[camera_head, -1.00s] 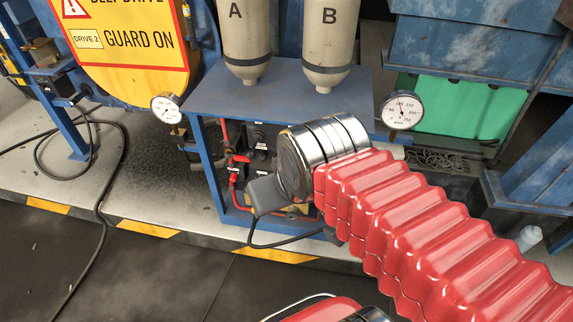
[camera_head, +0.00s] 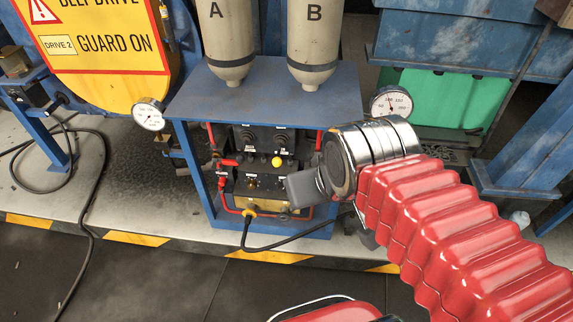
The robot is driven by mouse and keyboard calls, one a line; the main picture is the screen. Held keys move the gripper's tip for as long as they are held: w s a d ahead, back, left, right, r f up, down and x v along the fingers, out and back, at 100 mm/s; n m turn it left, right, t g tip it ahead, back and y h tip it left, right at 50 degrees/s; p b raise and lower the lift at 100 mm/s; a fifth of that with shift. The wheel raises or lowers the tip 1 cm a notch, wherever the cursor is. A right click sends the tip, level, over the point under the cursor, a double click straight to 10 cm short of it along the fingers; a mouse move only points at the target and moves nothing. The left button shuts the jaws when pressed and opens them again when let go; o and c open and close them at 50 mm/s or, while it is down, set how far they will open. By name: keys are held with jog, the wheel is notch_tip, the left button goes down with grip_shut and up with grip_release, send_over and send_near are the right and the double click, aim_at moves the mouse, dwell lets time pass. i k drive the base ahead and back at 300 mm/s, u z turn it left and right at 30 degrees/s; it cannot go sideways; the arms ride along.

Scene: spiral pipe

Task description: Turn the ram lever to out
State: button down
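A blue stand (camera_head: 262,95) holds a black control panel (camera_head: 245,160) under its top. A yellow knob (camera_head: 278,161) shows on the panel, and a red handle (camera_head: 229,163) is at its left side. The panel labels are too small to read, so I cannot tell which control is the ram lever. My gripper (camera_head: 305,188) shows as a grey finger in front of the panel's lower right, seemingly apart from it. The chrome wrist and red bellows of my arm hide its other side. I cannot see whether it is open or shut.
Two grey cylinders, A (camera_head: 228,40) and B (camera_head: 313,45), stand above the stand top. A left gauge (camera_head: 149,114) and a right gauge (camera_head: 391,104) flank it. A black cable (camera_head: 285,240) loops low in front.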

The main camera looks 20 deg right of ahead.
aim_at(277, 162)
jog(key=u, duration=0.1)
jog(key=k, duration=0.4)
jog(key=u, duration=0.55)
jog(key=k, duration=0.9)
jog(key=u, duration=0.55)
jog(key=i, duration=1.65)
jog(key=z, duration=0.7)
